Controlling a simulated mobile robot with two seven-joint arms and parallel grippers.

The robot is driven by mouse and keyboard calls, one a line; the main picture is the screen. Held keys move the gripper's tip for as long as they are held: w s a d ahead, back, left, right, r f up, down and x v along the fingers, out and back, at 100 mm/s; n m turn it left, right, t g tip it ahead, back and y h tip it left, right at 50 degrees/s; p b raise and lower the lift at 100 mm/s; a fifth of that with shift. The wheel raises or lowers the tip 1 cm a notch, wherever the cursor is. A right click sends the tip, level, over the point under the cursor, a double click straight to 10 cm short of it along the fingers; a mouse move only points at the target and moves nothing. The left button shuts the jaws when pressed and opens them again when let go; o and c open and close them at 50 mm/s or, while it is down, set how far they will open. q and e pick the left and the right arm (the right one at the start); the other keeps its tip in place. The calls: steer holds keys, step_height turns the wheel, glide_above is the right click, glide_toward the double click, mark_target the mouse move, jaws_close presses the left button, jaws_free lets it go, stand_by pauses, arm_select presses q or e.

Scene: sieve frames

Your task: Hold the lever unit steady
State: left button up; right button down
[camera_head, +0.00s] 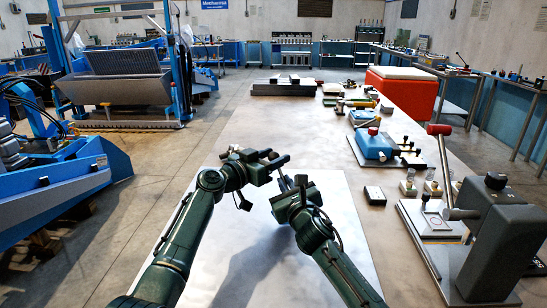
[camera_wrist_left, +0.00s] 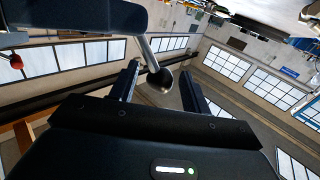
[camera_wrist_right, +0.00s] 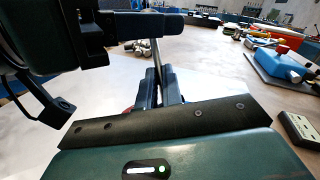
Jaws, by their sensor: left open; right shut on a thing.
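The lever unit shows as a thin metal rod with a dark ball end (camera_wrist_left: 160,78) in the left wrist view. My right gripper (camera_head: 292,182) is shut on the rod (camera_wrist_right: 157,72), which stands up between its fingers in the right wrist view. My left gripper (camera_head: 277,158) is open, slightly above and beyond the right one. In the left wrist view the ball lies between the lines of its fingers (camera_wrist_left: 160,85); I cannot tell whether they touch it. The gripped part of the rod is hidden by the right fingers.
Both grippers are above a bare, pale tabletop (camera_head: 345,225). To the right stand a grey machine with a red-knobbed lever (camera_head: 500,235), a blue unit with a red knob (camera_head: 375,145) and a small black box (camera_head: 374,195). A red bin (camera_head: 402,95) stands farther back.

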arm_select(q)
steer(key=shift+w+d, duration=0.15)
steer(key=shift+w, duration=0.05)
jaws_close()
stand_by(0.5)
